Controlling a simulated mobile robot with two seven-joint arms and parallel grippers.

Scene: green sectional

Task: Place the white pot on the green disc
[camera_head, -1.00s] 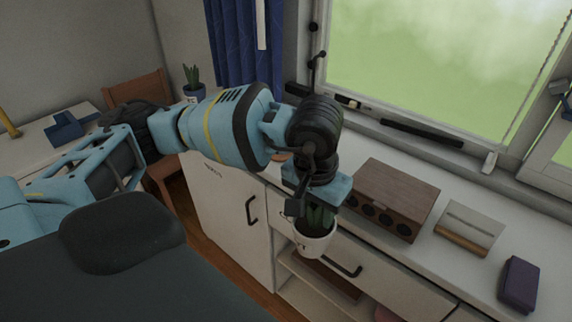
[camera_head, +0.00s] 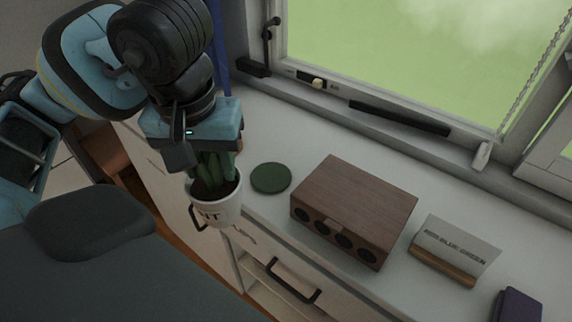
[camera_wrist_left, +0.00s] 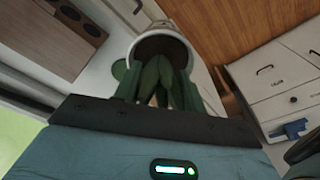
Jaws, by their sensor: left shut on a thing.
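The white pot (camera_head: 217,208) holds a green plant and has dark lettering on its side. It hangs under my left gripper (camera_head: 205,155), in front of the white cabinet's edge. In the left wrist view the pot (camera_wrist_left: 187,47) shows beyond the gripper with the plant's leaves toward the camera. The green disc (camera_head: 271,178) lies flat on the cabinet top, to the right of the pot and apart from it. My right gripper is not in view.
A brown wooden box (camera_head: 355,205) with round dark holes stands right of the disc. Beyond it are a card in a wooden holder (camera_head: 445,270) and a purple item (camera_head: 517,305). The window sill (camera_head: 350,105) runs behind. The cabinet top (camera_head: 300,140) behind the disc is clear.

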